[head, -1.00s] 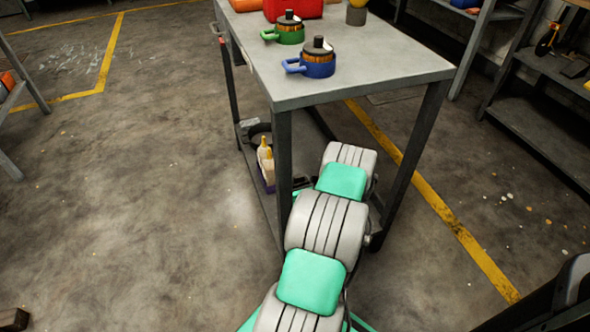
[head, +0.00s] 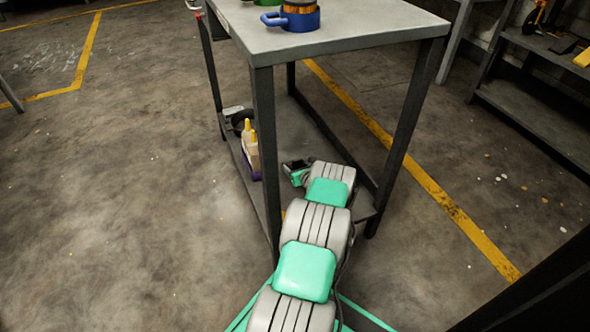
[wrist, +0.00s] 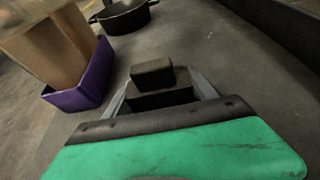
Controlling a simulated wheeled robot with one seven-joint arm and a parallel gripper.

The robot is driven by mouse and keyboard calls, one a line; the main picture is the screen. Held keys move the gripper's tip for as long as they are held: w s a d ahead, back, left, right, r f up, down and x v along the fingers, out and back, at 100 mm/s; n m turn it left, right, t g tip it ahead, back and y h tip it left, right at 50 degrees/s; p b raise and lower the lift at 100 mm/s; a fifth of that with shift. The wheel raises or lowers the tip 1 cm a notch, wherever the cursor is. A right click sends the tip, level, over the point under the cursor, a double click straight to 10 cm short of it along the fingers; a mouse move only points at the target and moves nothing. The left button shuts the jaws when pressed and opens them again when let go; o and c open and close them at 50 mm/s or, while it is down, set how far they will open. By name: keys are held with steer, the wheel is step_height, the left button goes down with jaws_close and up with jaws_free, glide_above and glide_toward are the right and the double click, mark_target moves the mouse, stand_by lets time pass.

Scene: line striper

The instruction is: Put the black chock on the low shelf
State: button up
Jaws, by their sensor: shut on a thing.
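The black chock (wrist: 153,76) is between the fingers of my gripper (wrist: 160,92) in the wrist view. My gripper is shut on it. In the head view my gripper (head: 295,168) is under the table top, over the low shelf (head: 295,130), and the chock is hard to make out there. The shelf also shows as the grey surface (wrist: 190,45) in the wrist view. I cannot tell whether the chock touches the shelf.
On the shelf, left of my gripper, a purple tray (wrist: 92,88) holds pale bottles (head: 251,148). A black pan (wrist: 124,16) sits farther back. Table legs (head: 268,160) stand close to my arm. The shelf's middle is bare.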

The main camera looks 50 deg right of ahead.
steer(key=o, duration=1.9)
steer(key=shift+r, duration=0.1)
steer(key=shift+s+a+r+p, duration=0.1)
steer(key=shift+s+r+p, duration=0.15)
steer(key=shift+p, duration=0.05)
steer(key=p+v, duration=0.4)
steer(key=v, duration=0.6)
steer(key=shift+s+a+r+p, duration=0.15)
steer(key=shift+s+p, duration=0.15)
steer(key=shift+s, duration=0.05)
steer(key=shift+s+a, duration=0.2)
